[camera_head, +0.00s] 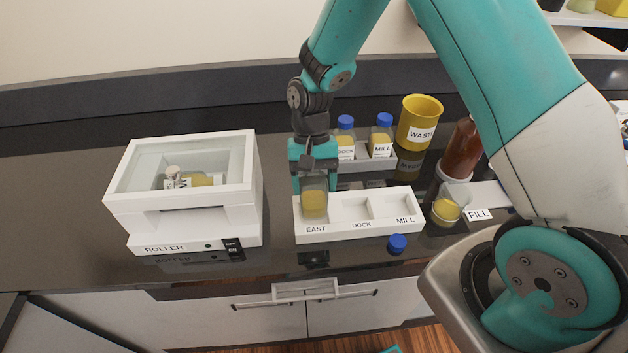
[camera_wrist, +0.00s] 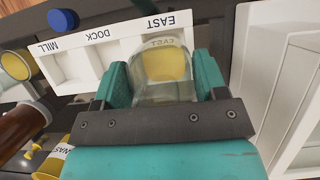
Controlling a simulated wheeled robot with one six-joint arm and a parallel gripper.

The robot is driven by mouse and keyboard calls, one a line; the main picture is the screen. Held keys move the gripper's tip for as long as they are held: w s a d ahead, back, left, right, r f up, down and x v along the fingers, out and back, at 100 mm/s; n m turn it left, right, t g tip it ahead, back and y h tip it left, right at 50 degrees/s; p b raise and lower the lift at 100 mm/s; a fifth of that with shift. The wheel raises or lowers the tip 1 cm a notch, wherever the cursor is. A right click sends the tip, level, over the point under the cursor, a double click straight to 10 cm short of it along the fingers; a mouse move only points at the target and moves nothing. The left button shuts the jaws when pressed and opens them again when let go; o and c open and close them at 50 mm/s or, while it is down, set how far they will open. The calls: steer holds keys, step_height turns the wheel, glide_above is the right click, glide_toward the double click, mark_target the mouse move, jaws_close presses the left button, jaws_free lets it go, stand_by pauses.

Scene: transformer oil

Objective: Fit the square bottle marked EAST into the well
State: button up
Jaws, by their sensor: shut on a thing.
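My gripper (camera_head: 315,180) is shut on a clear square bottle (camera_head: 314,203) of yellow liquid, at the EAST end of the white well block (camera_head: 362,232). The bottle also shows between the fingers in the wrist view (camera_wrist: 165,68); its label there is faint. The block has wells labelled EAST, DOCK and MILL; the DOCK and MILL wells look empty. The bottle stands over or in the EAST well; its base is hidden by the block's front wall, so I cannot tell whether it is seated. No cap shows on it in the head view.
A white ROLLER box (camera_head: 190,225) with a bottle inside stands left. Blue-capped DOCK (camera_head: 345,140) and MILL bottles (camera_head: 381,138) stand in a rack behind.

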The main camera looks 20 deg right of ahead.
mark_target(315, 219)
steer(key=shift+f+b, duration=1.5)
steer(key=shift+f, duration=0.85)
steer(key=o, duration=1.6)
steer(key=shift+c, duration=0.2)
steer(key=shift+r, duration=0.1)
steer(key=b+v, duration=0.2)
steer(key=v, duration=1.5)
steer(key=shift+r+b, duration=0.2)
steer(key=shift+b, duration=0.2)
